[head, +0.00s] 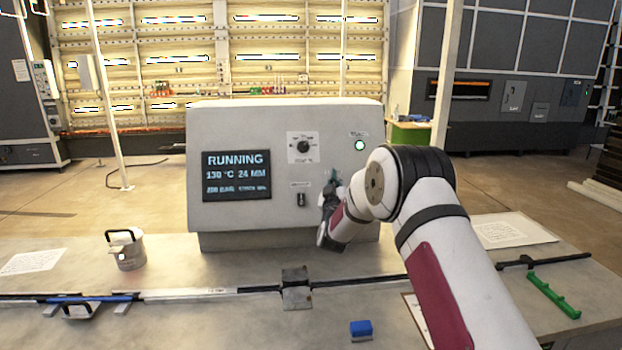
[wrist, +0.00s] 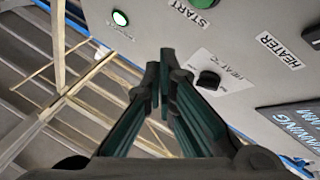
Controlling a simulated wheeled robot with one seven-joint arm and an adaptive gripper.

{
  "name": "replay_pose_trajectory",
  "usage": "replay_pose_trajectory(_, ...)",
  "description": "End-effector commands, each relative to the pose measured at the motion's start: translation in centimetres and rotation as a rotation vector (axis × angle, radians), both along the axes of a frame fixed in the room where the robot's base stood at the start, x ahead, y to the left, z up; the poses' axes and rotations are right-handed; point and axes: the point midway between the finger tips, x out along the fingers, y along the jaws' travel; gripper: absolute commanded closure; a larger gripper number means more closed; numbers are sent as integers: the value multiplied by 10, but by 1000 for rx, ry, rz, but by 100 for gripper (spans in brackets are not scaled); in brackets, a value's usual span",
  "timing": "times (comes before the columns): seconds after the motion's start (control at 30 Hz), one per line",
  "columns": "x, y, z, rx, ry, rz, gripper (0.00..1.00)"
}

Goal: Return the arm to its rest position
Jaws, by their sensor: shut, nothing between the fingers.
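My arm reaches in from the lower right of the head view. My gripper (head: 332,175) is in front of the right part of the grey control box (head: 240,120). In the wrist view, its two dark green fingers (wrist: 159,75) are brought together with nothing held between them. The box's panel fills the upper right of the wrist view, apart from the fingers as far as I can tell. The screen (head: 236,175) reads RUNNING, 130 °C, 24 MM. A round lamp (head: 360,145) glows pale green. In the head view, the gripper hides part of the panel near START.
The black heat knob (head: 303,147) and heater switch (head: 301,199) are close to the gripper. On the bench (head: 200,320) are a handled grey pot (head: 127,252), a long dark bar with a central block (head: 296,288), a blue block (head: 361,328) and a green piece (head: 553,296).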

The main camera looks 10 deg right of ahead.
Motion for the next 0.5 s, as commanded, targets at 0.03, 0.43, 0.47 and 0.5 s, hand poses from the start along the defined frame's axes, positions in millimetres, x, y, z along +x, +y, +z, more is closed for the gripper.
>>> replay_pose_trajectory(0.03,-1,2,16,12,13,19,100)
replay_pose_trajectory(0.43,-62,23,112,163,312,196,100)
replay_pose_trajectory(0.47,-70,24,116,174,338,204,100)
replay_pose_trajectory(0.5,-82,25,123,189,371,214,100)
